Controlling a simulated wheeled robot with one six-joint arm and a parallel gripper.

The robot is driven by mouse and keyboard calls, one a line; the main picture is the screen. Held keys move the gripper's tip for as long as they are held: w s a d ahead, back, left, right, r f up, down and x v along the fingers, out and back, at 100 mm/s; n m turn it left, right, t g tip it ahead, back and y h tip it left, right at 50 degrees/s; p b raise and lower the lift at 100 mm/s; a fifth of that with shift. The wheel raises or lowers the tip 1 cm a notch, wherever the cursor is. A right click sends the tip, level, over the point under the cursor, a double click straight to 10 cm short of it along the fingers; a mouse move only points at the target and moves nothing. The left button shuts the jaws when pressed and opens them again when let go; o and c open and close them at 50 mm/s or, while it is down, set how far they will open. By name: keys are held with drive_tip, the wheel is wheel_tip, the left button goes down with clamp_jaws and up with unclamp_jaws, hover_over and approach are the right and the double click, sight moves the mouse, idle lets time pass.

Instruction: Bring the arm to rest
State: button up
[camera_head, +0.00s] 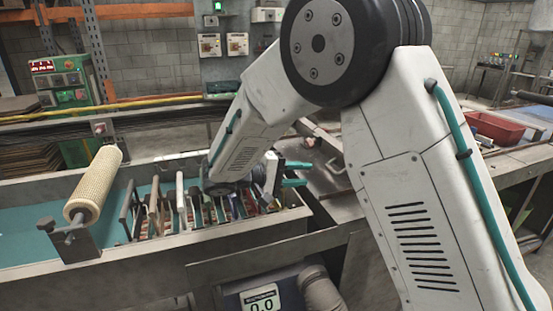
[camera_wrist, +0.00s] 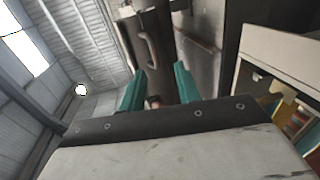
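My arm (camera_head: 415,190) reaches in from the right side of the head view and bends down to the left over a long metal trough. My gripper (camera_head: 297,174) is at the trough's right end and points right. Its two teal fingers are apart, with no held object visible. In the wrist view the gripper (camera_wrist: 159,90) also shows its fingers spread. A small pinkish thing shows low between them there, and I cannot tell what it is.
The trough (camera_head: 150,262) holds a mesh roller (camera_head: 93,185) at left and several upright handled tools (camera_head: 155,207) beside my wrist. A red bin (camera_head: 495,128) sits on the right bench. A display (camera_head: 262,302) reading 0.0 is below the trough.

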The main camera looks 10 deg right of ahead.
drive_tip(key=s+f+n, duration=0.1)
drive_tip(key=s+f+n+g+y, duration=0.1)
drive_tip(key=f, duration=0.1)
drive_tip(key=shift+s+d, duration=0.15)
drive_tip(key=shift+s, duration=0.1)
drive_tip(key=s+d+r+m+y, duration=0.1)
drive_tip(key=s+y, duration=0.4)
drive_tip(key=s, duration=0.5)
drive_tip(key=s+d+r+m+y, duration=0.1)
drive_tip(key=s+d+r+y, duration=0.2)
drive_tip(key=s, duration=0.8)
drive_tip(key=s+d+r+m+y, duration=0.1)
drive_tip(key=s+d+r+y, duration=0.2)
drive_tip(key=s+y, duration=0.3)
drive_tip(key=s+r, duration=0.1)
drive_tip(key=s, duration=0.3)
drive_tip(key=shift+s+r+m+y, duration=0.2)
drive_tip(key=shift+r+m+y, duration=0.1)
drive_tip(key=shift+r+y, duration=0.1)
